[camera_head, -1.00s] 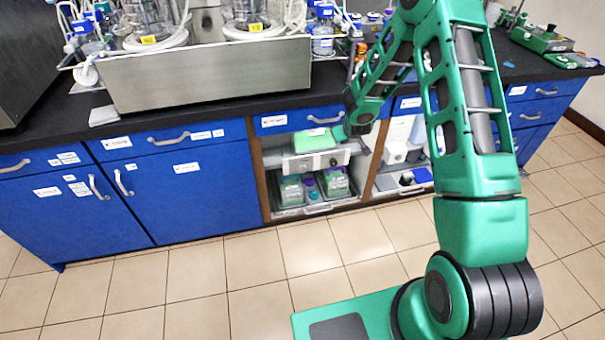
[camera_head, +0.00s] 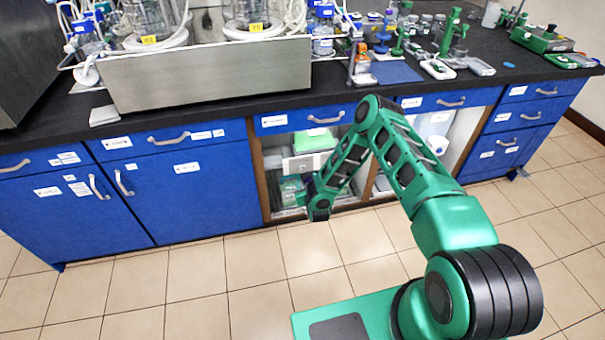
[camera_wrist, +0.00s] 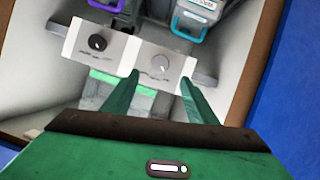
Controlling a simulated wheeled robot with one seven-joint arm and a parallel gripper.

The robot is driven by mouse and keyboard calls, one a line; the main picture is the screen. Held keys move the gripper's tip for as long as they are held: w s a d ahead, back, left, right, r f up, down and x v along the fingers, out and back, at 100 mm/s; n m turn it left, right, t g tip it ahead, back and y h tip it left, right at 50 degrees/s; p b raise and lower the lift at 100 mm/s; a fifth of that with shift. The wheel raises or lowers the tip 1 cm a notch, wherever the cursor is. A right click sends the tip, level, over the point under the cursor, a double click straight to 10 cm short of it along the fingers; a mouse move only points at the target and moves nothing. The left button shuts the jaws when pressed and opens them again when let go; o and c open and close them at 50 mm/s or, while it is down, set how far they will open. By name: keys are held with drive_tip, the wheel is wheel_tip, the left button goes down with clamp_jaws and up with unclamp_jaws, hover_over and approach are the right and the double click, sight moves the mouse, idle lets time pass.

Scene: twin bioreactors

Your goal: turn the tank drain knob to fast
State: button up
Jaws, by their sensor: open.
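In the wrist view, a white panel carries a black knob (camera_wrist: 97,43) on the left and a grey knob (camera_wrist: 161,63) on the right. My gripper (camera_wrist: 159,88) is open, its two green fingers pointing toward the panel's grey-knob half. The grey knob lies in line with the gap between the fingertips; I cannot tell whether they touch anything. In the head view, the white unit (camera_head: 302,163) with a green top stands in the open cabinet. There my wrist is low in front of the cabinet, and the fingertips are hard to make out.
In the wrist view, containers with a purple handle (camera_wrist: 106,5) and a teal handle (camera_wrist: 190,22) lie beyond the panel. Brown cabinet side walls (camera_head: 261,180) bound the opening. Blue cabinet doors (camera_head: 205,195) are on the left. The tiled floor (camera_head: 190,290) in front is clear.

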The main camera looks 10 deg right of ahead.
sight(303, 170)
drive_tip(key=x, duration=1)
drive_tip(key=shift+w+f, duration=0.15)
drive_tip(key=shift+w, duration=0.15)
drive_tip(key=c, duration=1.1)
